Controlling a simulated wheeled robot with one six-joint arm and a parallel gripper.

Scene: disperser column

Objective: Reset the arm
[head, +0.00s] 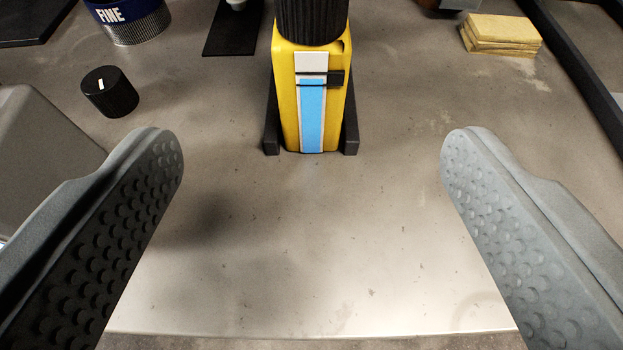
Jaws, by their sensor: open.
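My gripper (312,160) is open wide and empty, with its two dimpled grey fingers at the left and right of the head view. Between and beyond the fingertips stands a yellow device (287,95) with a blue and white strip on its front. A black ribbed cap or knob (311,18) sits on top of it, cut off by the upper picture edge. The device stands upright between two dark side rails. The fingers do not touch it. The rest of my arm is out of view.
A black knob (110,92) lies on the grey metal surface (300,260) at the left. A blue container marked FINE (125,18) stands at the upper left, and yellow pads (500,35) are stacked at the upper right. A grey block (40,150) is beside the left finger. The near surface is clear.

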